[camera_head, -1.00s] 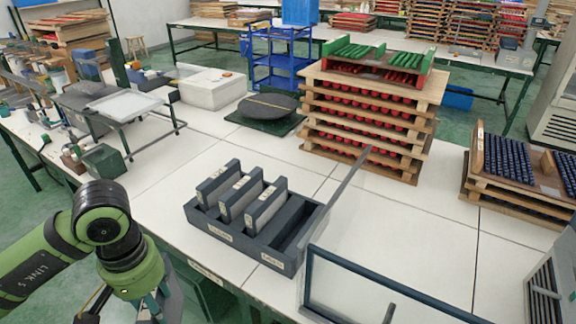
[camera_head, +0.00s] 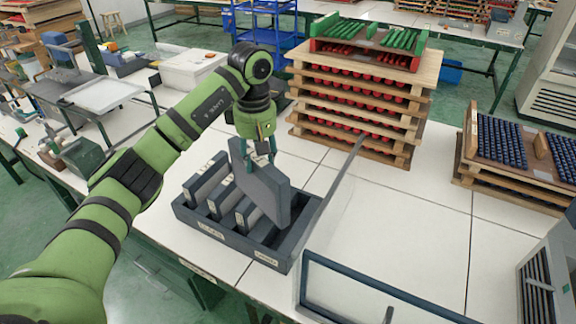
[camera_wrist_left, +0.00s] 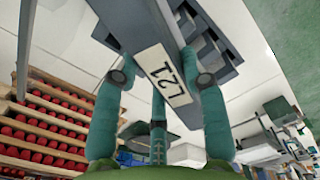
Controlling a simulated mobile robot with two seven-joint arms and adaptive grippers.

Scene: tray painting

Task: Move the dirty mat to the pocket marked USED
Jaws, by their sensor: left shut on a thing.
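My left gripper (camera_head: 258,155) is shut on a dark grey slab-like mat (camera_head: 264,192) and holds it by its upper edge, slightly tilted. The left wrist view also shows the mat, with a label reading L21 (camera_wrist_left: 165,75), between the fingers. The mat hangs over the right part of a dark rack (camera_head: 212,231); whether its lower edge is inside a pocket I cannot tell. Three other labelled mats stand in the rack's left and middle pockets. Two labels sit on the rack's front, the right one (camera_head: 266,257) below the rightmost pocket; their words are too small to read.
A dark-framed clear panel (camera_head: 390,300) stands close at the right of the rack, with an upright edge beside it. The white tabletop (camera_head: 420,205) right of the stack's front is clear.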

